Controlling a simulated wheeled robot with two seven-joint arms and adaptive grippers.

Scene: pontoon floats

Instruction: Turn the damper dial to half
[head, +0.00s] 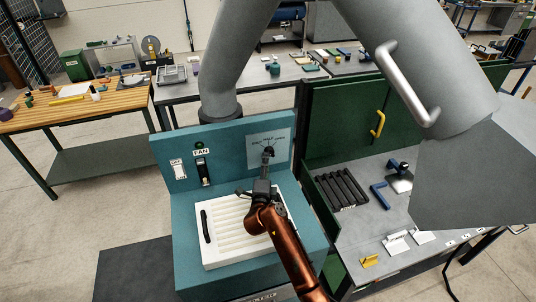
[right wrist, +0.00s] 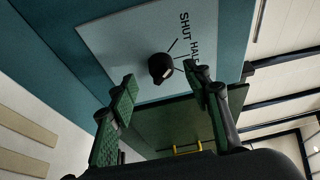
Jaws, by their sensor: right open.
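The damper dial (right wrist: 160,66) is a dark round knob with a pale mark on its lower right side in the right wrist view. It sits on a light plate (right wrist: 115,40) with tick lines and the words SHUT and HALF; further lettering is cut off by a finger. I cannot tell which word the dial points to. In the head view the plate (head: 254,148) is on the teal cabinet's upright panel, with the dial partly hidden by my gripper. My right gripper (right wrist: 159,76) is open, its fingers either side of the dial, apparently without touching. My left gripper is not in view.
The teal cabinet (head: 165,148) also carries a FAN switch (head: 204,172), another switch (head: 178,170) and a white slatted grille (head: 215,253). A green cupboard (head: 340,120) with a yellow handle (head: 377,124) and a grey bench with black bars (head: 342,188) stand to the right.

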